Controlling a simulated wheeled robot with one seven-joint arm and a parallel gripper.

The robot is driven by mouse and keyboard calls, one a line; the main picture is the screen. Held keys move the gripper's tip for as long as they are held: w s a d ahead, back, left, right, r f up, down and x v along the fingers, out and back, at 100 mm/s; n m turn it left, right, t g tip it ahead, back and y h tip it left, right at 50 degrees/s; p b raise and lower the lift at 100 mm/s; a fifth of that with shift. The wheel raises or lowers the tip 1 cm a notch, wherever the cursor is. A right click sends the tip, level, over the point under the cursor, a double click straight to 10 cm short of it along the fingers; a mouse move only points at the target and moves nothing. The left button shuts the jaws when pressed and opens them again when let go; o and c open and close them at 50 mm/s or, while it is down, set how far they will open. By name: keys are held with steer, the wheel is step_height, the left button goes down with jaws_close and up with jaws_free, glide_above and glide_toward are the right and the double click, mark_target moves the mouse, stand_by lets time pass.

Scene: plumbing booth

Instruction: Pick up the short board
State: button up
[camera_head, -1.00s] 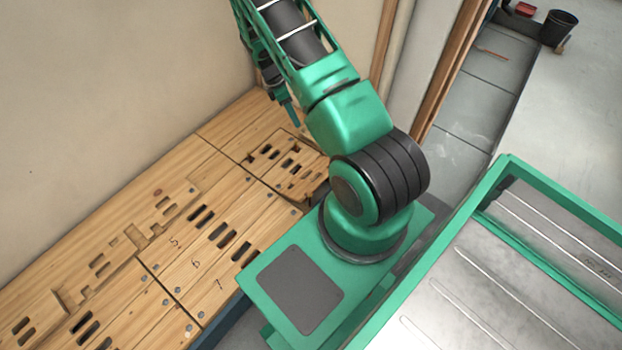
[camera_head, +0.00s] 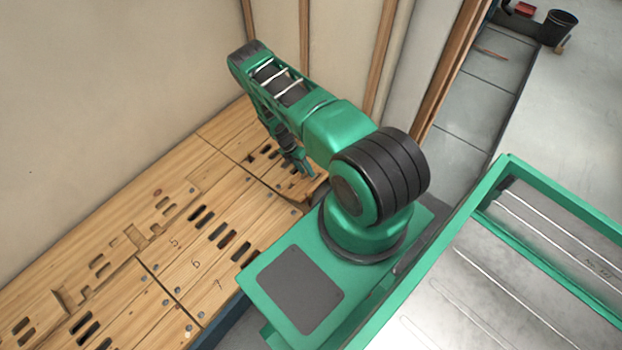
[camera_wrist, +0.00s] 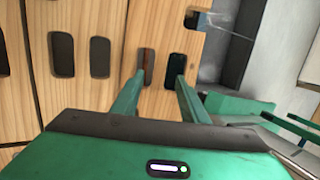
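The wooden surface is made of several slotted boards. The board at its right end (camera_head: 275,178) has several dark slots and looks shorter than its neighbours. I cannot confirm that it is the short board. It also shows in the wrist view (camera_wrist: 165,28). My gripper (camera_head: 306,174) is over the right part of this board, pointing down. In the wrist view its two fingers (camera_wrist: 160,77) stand apart with nothing held between them. The tips are close to two neighbouring slots. I cannot tell whether they touch the board or enter the slots. My arm hides part of the board.
More slotted boards (camera_head: 215,195) lie to the left, with narrow seams between them. A pale wall (camera_head: 90,80) rises behind, with upright wooden strips. A green-framed metal tray (camera_head: 510,255) is at the lower right. A black bucket (camera_head: 559,28) stands far off on open floor.

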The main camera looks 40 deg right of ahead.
steer(key=shift+x, duration=3.55)
steer(key=shift+w+d, duration=0.15)
steer(key=shift+w, duration=0.05)
jaws_close()
